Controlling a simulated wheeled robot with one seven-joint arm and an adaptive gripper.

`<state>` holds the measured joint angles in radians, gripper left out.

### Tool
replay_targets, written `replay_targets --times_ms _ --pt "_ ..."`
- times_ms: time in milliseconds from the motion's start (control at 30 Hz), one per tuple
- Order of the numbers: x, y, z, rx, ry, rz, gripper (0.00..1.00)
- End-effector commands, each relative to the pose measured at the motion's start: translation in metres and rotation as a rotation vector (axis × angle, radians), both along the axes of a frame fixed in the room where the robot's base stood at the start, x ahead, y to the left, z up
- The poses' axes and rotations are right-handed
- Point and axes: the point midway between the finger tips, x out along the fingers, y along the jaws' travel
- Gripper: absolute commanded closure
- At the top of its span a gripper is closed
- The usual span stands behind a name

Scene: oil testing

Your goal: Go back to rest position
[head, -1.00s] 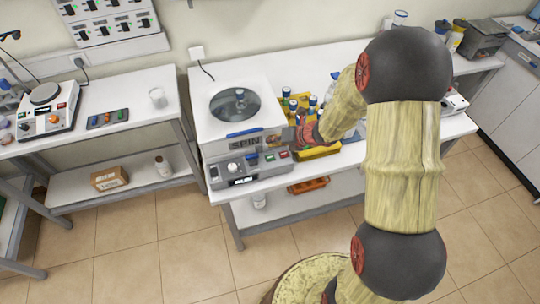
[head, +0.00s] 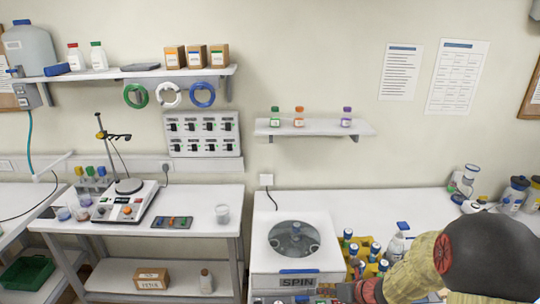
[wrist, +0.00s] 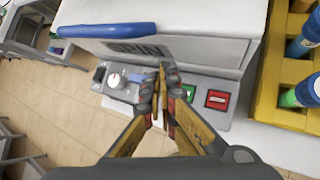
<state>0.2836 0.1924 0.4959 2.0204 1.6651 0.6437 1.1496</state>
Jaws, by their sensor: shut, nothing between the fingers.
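My gripper (wrist: 161,98) is shut and empty in the wrist view, its fingertips together in front of the centrifuge's control panel. The centrifuge (wrist: 225,22) fills the top of that view, with its blue handle (wrist: 106,30), a knob, a green button (wrist: 188,93) and a red button (wrist: 216,100). I cannot tell whether the fingertips touch the panel. In the head view the white centrifuge (head: 262,255) stands on the bench with its round lid window (head: 293,238) on top. My arm (head: 490,255) reaches in from the lower right, and my gripper is at the bottom edge beside the centrifuge's front.
A yellow rack (head: 357,262) with several blue-capped tubes stands right of the centrifuge, close to my arm. It also shows in the wrist view (wrist: 268,88). A clear bottle (head: 396,243) is behind my arm. A hotplate stirrer (head: 125,205) stands on the left bench. Wall shelves hold bottles.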

Motion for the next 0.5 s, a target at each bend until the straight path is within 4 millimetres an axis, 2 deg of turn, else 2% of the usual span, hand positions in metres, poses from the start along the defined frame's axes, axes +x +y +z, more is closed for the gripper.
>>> replay_targets --times_ms 67,167,333,500 --pt "-0.025 0.013 -0.007 -0.084 -0.041 0.200 1.00" --pt "-0.055 0.026 0.001 -0.202 -0.133 0.487 1.00" --pt "-0.113 0.043 0.032 -0.422 -0.343 1.027 1.00" --pt "-0.175 0.041 0.066 -0.659 -0.551 1.580 1.00"
